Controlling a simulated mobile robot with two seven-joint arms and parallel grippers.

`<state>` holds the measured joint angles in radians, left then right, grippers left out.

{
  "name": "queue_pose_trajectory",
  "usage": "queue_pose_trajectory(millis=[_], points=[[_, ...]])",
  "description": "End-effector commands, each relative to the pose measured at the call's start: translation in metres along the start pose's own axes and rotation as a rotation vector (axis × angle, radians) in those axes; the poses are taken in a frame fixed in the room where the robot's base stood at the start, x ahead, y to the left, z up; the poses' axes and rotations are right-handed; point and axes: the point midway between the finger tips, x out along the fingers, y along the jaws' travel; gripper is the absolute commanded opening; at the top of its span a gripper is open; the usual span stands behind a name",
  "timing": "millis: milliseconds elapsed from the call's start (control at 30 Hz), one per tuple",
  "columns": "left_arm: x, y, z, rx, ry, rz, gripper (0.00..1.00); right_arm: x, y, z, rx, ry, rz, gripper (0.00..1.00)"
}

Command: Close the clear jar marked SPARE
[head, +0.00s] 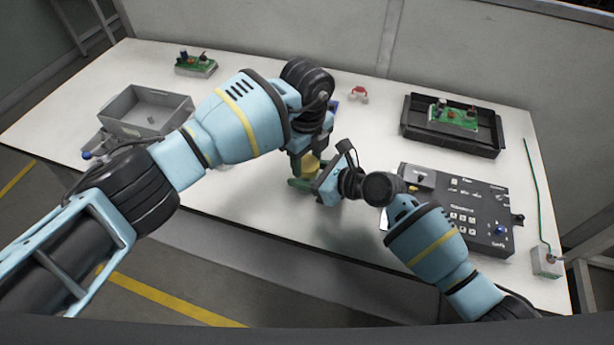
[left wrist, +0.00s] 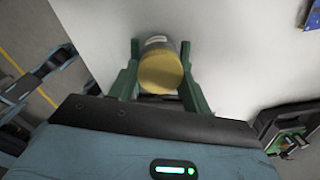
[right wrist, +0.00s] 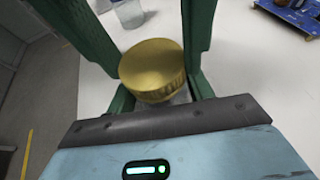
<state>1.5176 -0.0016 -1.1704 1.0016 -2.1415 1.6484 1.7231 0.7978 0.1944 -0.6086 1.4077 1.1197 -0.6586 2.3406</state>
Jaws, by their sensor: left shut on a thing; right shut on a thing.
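The jar has a gold lid (head: 309,163) and a clear body; the lid also shows in the left wrist view (left wrist: 160,71) and the right wrist view (right wrist: 152,68). The lid sits at the top of the jar body (left wrist: 157,42); I cannot tell how tightly. My left gripper (head: 310,158) reaches down from above, its green fingers shut on the lid. My right gripper (head: 303,184) comes from the right, low, shut on the jar body beneath the lid. A pale label shows on the body, but its word is unreadable.
Another clear vessel (right wrist: 129,13) stands nearby. A grey bin (head: 120,126) and a circuit board (head: 196,67) are at left. A black tray (head: 477,147) with a green board and a dark control box (head: 440,205) are at right. A small red-and-white item (head: 358,94) lies behind.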

Motion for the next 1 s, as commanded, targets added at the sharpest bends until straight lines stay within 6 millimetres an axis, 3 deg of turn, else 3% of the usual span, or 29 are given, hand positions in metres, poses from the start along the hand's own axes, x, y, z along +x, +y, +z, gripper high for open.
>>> queue_pose_trajectory(millis=[400, 767, 800, 933, 1000], points=[[0.0004, 0.0002, 0.0, 0.495, 0.0, 0.001, 0.21, -0.0003, -0.0009, -0.0003, 0.0, 0.001, -0.002, 0.0], [0.0006, 0.0004, 0.0, 0.538, 0.001, 0.002, 0.21, -0.0004, -0.0011, -0.0004, 0.0, 0.001, -0.002, 0.0], [0.0006, 0.0004, 0.0, 0.538, 0.001, 0.002, 0.51, -0.0004, -0.0012, -0.0004, 0.0, 0.001, -0.003, 0.0], [0.0006, 0.0002, 0.0, 0.537, 0.001, 0.001, 0.68, -0.0003, -0.001, -0.0002, 0.0, 0.0, -0.002, 0.0], [0.0006, 0.0001, -0.0002, 0.536, 0.001, 0.0, 0.7, -0.0001, -0.0005, -0.0001, -0.001, 0.0, -0.001, 0.0]])
